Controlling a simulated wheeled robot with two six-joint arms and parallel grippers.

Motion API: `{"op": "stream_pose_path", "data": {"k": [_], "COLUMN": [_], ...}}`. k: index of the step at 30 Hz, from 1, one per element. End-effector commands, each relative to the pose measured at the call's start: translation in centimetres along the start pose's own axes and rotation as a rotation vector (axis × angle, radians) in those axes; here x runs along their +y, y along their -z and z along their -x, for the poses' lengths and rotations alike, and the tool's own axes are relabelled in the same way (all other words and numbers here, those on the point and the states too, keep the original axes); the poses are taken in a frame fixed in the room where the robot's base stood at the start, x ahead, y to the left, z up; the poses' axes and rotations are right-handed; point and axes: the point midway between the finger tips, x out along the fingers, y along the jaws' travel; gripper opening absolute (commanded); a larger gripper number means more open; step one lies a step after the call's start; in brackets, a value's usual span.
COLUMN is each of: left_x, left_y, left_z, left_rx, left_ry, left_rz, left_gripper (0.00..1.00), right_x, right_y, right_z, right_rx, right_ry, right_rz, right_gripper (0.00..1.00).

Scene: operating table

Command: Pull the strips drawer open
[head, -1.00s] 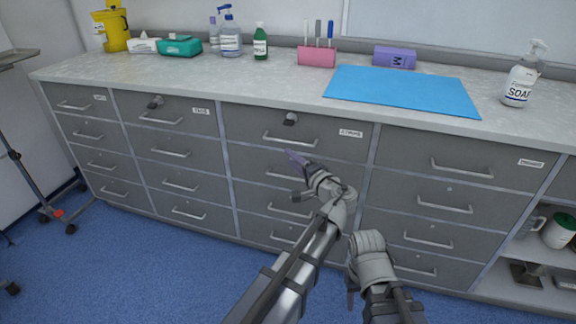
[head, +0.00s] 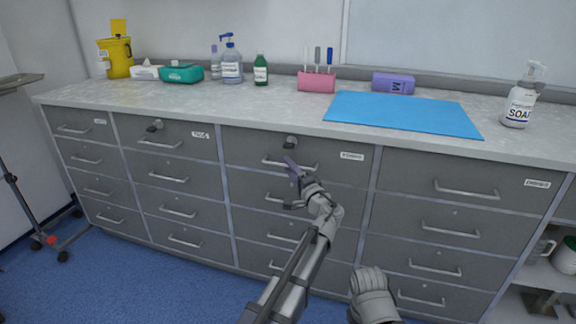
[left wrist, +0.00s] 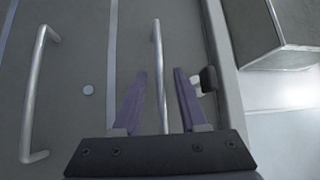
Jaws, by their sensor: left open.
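The top drawer of the third column (head: 245,148) is shut, its front flush with the grey cabinet. Its small white label (head: 352,156) is too blurred to read for sure. Its bar handle (head: 306,168) also shows in the left wrist view (left wrist: 157,50). My left gripper (head: 291,166) is at this handle, its purple fingers apart. In the left wrist view, the open fingers (left wrist: 161,95) lie on either side of the bar, with a gap to each side. A dark lock knob (head: 291,142) sits above the handle. My right gripper is not visible; only a grey part of that arm shows.
Other shut drawers with bar handles lie left, right and below. The worktop (head: 290,110) carries bottles, a blue mat (head: 400,112), a pink holder (head: 316,85) and a soap bottle (head: 521,100). A wheeled stand (head: 35,215) is at the left. Blue floor is clear in front.

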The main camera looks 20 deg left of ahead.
Motion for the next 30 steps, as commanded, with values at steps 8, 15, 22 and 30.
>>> {"op": "stream_pose_path", "data": {"k": [8, 15, 22, 30], "left_x": [0.01, 0.02, 0.02, 0.02], "left_y": [0.01, -0.01, 0.00, 0.00], "left_z": [-1.44, -1.42, -1.40, -1.39], "left_rx": [0.001, 0.001, 0.001, 0.001], "left_ry": [0.000, 0.000, 0.000, -0.001], "left_rz": [0.000, 0.000, 0.000, 0.000], "left_gripper": [0.42, 0.39, 0.13, 0.00], "right_x": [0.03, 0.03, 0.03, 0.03], "right_y": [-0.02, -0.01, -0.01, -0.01], "right_z": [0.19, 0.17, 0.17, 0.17], "right_rx": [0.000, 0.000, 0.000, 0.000], "right_ry": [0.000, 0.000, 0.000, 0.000], "right_rz": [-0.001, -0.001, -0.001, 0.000], "right_gripper": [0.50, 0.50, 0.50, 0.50]}}
